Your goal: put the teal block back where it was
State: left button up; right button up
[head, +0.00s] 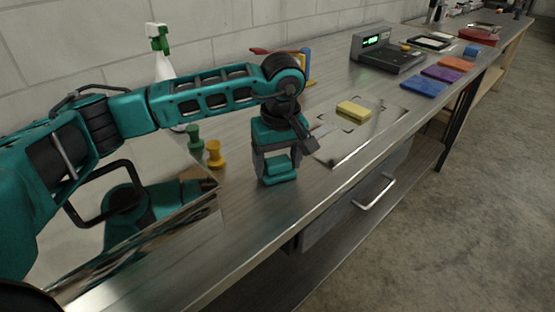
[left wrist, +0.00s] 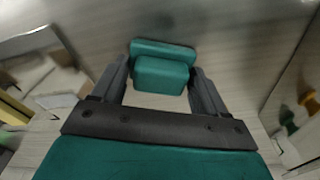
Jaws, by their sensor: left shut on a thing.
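The teal block (head: 278,168) is a small stepped piece, with a wider flat part and a smaller box part. My left gripper (head: 277,167) points down at the bench and is shut on it. In the left wrist view the block (left wrist: 162,72) sits between the two dark fingers of the gripper (left wrist: 160,82). It is close over the bench top; I cannot tell whether it touches. My right gripper is not in view.
A shiny metal plate (head: 330,150) with a yellow block (head: 353,110) lies right of the gripper. Green (head: 195,140) and orange (head: 214,155) pegs stand to its left by a mirror-like tray (head: 100,268). A spray bottle (head: 162,62) and a scale (head: 384,52) stand behind.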

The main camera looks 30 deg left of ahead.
aim_at(280, 165)
pick_arm(q)
jog(key=shift+f, duration=0.2)
jog(key=o, duration=1)
jog(key=shift+r, duration=0.1)
jog(key=r, duration=0.8)
jog(key=s+d+r, duration=0.1)
jog(key=r, duration=0.3)
jog(key=shift+r, duration=0.15)
jog(key=shift+d, duration=0.1)
